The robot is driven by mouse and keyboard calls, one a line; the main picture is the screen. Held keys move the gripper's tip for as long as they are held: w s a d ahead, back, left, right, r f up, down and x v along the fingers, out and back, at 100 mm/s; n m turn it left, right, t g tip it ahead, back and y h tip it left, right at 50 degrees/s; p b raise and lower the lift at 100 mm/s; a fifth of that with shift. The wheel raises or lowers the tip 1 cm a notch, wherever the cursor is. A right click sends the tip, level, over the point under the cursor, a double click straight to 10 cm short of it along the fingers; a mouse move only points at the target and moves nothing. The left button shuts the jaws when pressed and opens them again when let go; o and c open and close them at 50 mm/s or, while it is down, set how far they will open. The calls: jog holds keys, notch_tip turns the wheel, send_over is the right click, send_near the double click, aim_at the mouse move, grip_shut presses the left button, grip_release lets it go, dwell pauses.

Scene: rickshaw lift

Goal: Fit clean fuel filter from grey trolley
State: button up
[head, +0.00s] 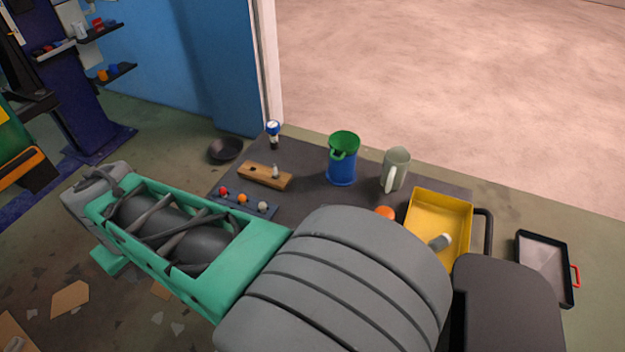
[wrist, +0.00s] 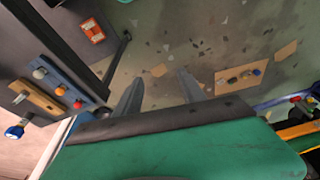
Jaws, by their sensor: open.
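The dark grey trolley top (head: 305,165) spans the middle of the head view. A wooden block (head: 265,176) on it has a dark hole and a small pale upright piece (head: 275,172); the block also shows in the wrist view (wrist: 45,101). A small grey-white cylinder (head: 440,241) lies in a yellow tray (head: 418,203) at the trolley's right. I cannot tell which of these pieces, if either, is the clean fuel filter. My gripper (wrist: 160,76) is open and empty in the wrist view, pointing over bare floor, right of the trolley; its fingers are not clear in the head view.
A blue strip (head: 256,208) carries red, orange and white balls. A black bowl (head: 225,149) is left. Cardboard (wrist: 228,80) with small parts lies on the floor. My arm hides the trolley's front.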

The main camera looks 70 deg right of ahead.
jog(key=s+d+r+m+g+p, duration=0.1)
jog(key=s+d+m+p, duration=0.25)
jog(key=d, duration=0.75)
jog(key=s+d+r+m+g+p, duration=0.1)
jog(key=s+d+m+p, duration=0.3)
jog(key=d, duration=0.7)
jog(key=s+d+f+m+p, duration=0.1)
jog(key=s+d+m, duration=0.2)
jog(key=s, duration=0.3)
jog(key=s+d+f+m+p, duration=0.1)
jog(key=s+d+f+m, duration=0.1)
jog(key=s, duration=0.5)
jog(key=s+d+f+m+p, duration=0.1)
jog(key=s+d+f+m, duration=0.1)
jog(key=s+d+m, duration=0.2)
jog(key=shift+s+d+g+y+p, duration=0.3)
jog(key=shift+s+d+p, duration=0.05)
jog(key=shift+s+d, duration=0.95)
notch_tip(320, 180, down, 10)
jog(key=b, duration=0.7)
jog(key=shift+w+d, duration=0.1)
grip_shut()
jog(key=shift+r+p, duration=2.3)
jog(key=shift+r, duration=1.2)
